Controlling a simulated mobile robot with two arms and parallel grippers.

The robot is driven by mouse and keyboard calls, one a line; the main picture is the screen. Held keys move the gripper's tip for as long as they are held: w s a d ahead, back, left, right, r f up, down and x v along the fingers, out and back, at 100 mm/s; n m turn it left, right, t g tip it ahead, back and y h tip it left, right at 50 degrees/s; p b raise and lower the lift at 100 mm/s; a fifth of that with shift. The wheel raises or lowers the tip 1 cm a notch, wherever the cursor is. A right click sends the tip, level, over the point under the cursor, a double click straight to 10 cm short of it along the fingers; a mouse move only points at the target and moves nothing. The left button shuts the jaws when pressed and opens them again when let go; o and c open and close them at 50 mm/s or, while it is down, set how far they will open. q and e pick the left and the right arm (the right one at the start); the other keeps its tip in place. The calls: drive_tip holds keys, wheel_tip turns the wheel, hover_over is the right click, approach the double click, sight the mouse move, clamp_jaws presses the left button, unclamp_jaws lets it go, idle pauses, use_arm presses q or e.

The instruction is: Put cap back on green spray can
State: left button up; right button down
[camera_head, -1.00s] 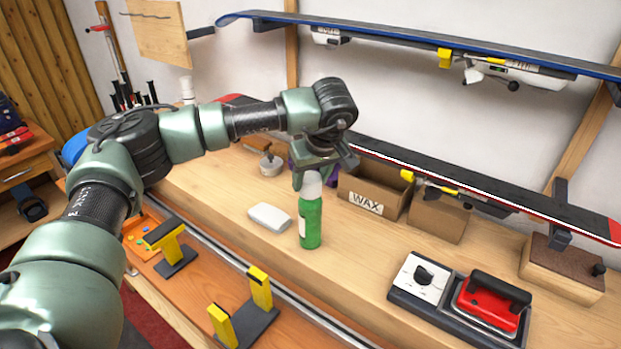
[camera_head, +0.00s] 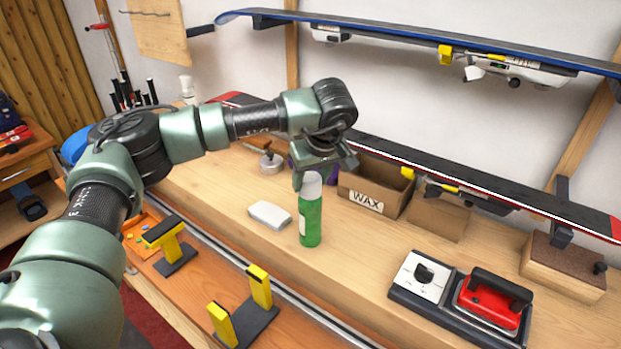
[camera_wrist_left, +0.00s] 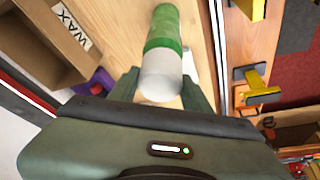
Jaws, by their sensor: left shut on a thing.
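The green spray can (camera_head: 310,222) stands upright on the wooden bench, and it also shows in the left wrist view (camera_wrist_left: 164,28). The white cap (camera_head: 312,180) is at the top of the can, in line with it; in the left wrist view the cap (camera_wrist_left: 161,76) lies between my fingers. My left gripper (camera_head: 311,177) is above the can, pointing down, shut on the cap. I cannot tell whether the cap is fully seated, as the gripper hides its upper part. My right gripper is not in view.
A white flat block (camera_head: 270,214) lies just left of the can. A cardboard WAX box (camera_head: 372,186) stands behind right. A red iron (camera_head: 492,303) sits at front right. Yellow-topped vise stands (camera_head: 259,287) are in front.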

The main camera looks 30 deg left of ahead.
use_arm(q)
drive_tip(key=shift+f, duration=0.1)
idle(0.3)
drive_tip(key=o, duration=1.3)
drive_tip(key=shift+r+p, duration=1.8)
drive_tip(key=shift+r, duration=1.25)
clamp_jaws()
